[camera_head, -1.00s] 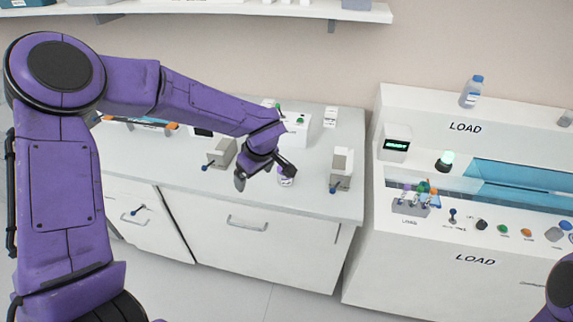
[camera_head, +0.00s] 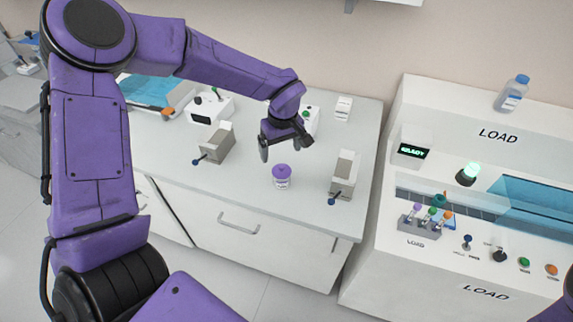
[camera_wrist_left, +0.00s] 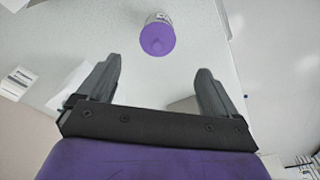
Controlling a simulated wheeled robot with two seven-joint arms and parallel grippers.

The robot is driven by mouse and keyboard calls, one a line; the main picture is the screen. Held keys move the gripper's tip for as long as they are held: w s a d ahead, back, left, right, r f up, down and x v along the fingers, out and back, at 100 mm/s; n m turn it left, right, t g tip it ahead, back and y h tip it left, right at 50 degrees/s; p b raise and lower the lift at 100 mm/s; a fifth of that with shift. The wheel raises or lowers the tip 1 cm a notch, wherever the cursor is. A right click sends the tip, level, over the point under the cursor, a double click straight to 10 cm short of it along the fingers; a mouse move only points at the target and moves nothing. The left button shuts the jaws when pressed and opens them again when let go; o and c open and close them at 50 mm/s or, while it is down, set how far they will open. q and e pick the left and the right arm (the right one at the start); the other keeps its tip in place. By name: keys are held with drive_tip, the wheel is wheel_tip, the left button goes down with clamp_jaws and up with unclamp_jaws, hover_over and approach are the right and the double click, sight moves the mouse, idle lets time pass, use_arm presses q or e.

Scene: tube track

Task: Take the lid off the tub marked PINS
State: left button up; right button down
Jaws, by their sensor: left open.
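A small white tub with a purple lid (camera_head: 282,176) stands upright on the counter in the head view, with the lid on. Its label is too small to read. The lid also shows in the left wrist view (camera_wrist_left: 157,38), beyond the fingertips and near the top. My left gripper (camera_head: 285,148) is open and empty, above and slightly behind the tub, not touching it. Both fingers show apart in the left wrist view (camera_wrist_left: 155,78). My right gripper is not in view.
Grey-white boxes with blue-knobbed levers stand left (camera_head: 214,145) and right (camera_head: 345,175) of the tub. The counter (camera_head: 240,188) in front is clear.

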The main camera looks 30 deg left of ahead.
sight(282, 166)
use_arm(q)
drive_tip(key=f, duration=0.2)
drive_tip(key=f+p, duration=0.1)
drive_tip(key=f, duration=0.2)
drive_tip(key=w+f, duration=0.1)
drive_tip(key=f, duration=0.1)
drive_tip(key=shift+a+f+p, duration=0.1)
drive_tip(key=shift+f+p, duration=0.25)
drive_tip(key=shift+f, duration=0.05)
drive_tip(key=shift+s+a+f, duration=0.1)
drive_tip(key=shift+f, duration=0.1)
drive_tip(key=c, duration=1.1)
